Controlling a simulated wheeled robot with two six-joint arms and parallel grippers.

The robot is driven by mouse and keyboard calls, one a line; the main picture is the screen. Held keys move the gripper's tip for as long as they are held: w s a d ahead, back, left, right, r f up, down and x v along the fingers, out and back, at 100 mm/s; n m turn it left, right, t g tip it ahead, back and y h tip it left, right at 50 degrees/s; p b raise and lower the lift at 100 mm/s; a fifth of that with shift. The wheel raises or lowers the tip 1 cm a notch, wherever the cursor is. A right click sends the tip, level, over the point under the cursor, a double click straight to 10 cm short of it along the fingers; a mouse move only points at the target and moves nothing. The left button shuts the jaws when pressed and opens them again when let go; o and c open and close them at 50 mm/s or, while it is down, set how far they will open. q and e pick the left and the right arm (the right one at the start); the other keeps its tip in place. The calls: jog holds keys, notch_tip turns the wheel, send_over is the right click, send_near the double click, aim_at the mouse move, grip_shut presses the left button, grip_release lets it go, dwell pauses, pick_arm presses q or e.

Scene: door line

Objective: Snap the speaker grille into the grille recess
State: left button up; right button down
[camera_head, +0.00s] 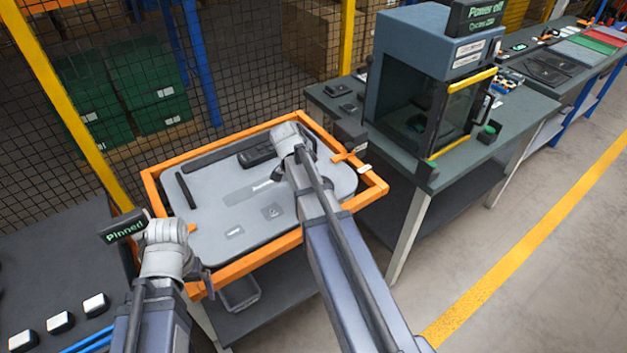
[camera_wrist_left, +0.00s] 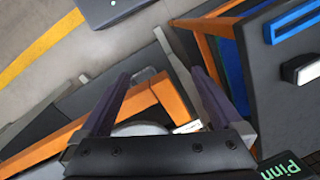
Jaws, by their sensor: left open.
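A grey door panel (camera_head: 215,215) lies flat in an orange frame (camera_head: 268,247). Near its far edge are a long dark strip (camera_head: 212,158) and a dark rectangular part (camera_head: 257,155); I cannot tell whether either is the speaker grille or its recess. My left gripper (camera_head: 204,278) is at the frame's near left corner, mostly hidden by its wrist.
A "Pinned" sign (camera_head: 123,226) stands beside my left wrist. White-topped blocks (camera_head: 60,322) lie on the dark table at left. A blue-grey cabinet (camera_head: 425,45) stands on the bench at right. A mesh fence (camera_head: 240,75) runs behind. The floor at right is clear.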

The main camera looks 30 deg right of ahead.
jog(key=c, duration=0.6)
grip_release()
jog(key=shift+r, duration=0.15)
jog(key=p+v, duration=0.7)
jog(key=shift+a+r, duration=0.15)
jog(key=shift+r, duration=0.1)
